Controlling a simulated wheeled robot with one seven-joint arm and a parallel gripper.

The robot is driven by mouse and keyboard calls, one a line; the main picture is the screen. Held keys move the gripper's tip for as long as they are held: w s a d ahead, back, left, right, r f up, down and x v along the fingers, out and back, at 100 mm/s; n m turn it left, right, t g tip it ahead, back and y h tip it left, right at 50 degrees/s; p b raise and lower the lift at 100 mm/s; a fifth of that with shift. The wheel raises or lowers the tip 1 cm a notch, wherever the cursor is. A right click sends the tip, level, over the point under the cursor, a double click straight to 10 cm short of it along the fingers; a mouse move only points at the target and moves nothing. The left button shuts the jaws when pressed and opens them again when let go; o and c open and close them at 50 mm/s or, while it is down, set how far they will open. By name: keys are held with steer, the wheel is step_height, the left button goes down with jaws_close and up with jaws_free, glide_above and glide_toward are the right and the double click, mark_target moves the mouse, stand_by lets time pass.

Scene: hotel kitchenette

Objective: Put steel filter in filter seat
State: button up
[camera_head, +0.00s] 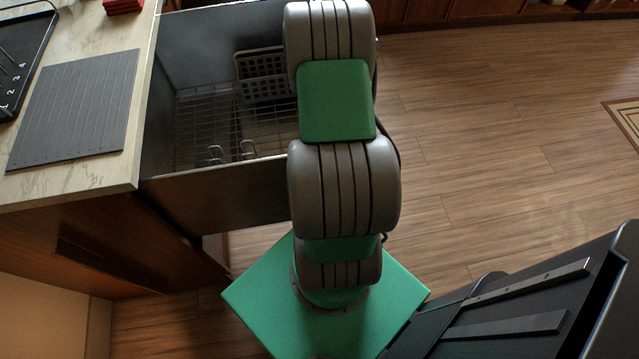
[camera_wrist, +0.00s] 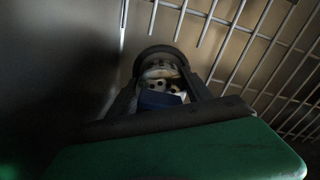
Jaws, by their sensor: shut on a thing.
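My gripper (camera_wrist: 165,92) shows in the dim wrist view, in front of its green housing, with its fingers close together. A rounded thing with a dark rim (camera_wrist: 160,50) is at the fingertips; it appears to be the steel filter, held in the jaws. A pale part with dark holes and a blue part show between the fingers; I cannot tell what they belong to. In the head view my arm hides the gripper and the filter. The filter seat cannot be made out in either view.
An open metal tub (camera_head: 215,190) holds a wire rack (camera_head: 200,115) and a grey basket (camera_head: 262,78). Wire bars (camera_wrist: 250,45) run close beside my gripper. A counter with a dark ribbed mat (camera_head: 75,108) is at left.

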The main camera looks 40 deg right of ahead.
steer(key=shift+f, duration=0.45)
steer(key=o, duration=1.4)
step_height(320, 180, up, 12)
steer(key=p, duration=0.2)
steer(key=shift+r, duration=0.2)
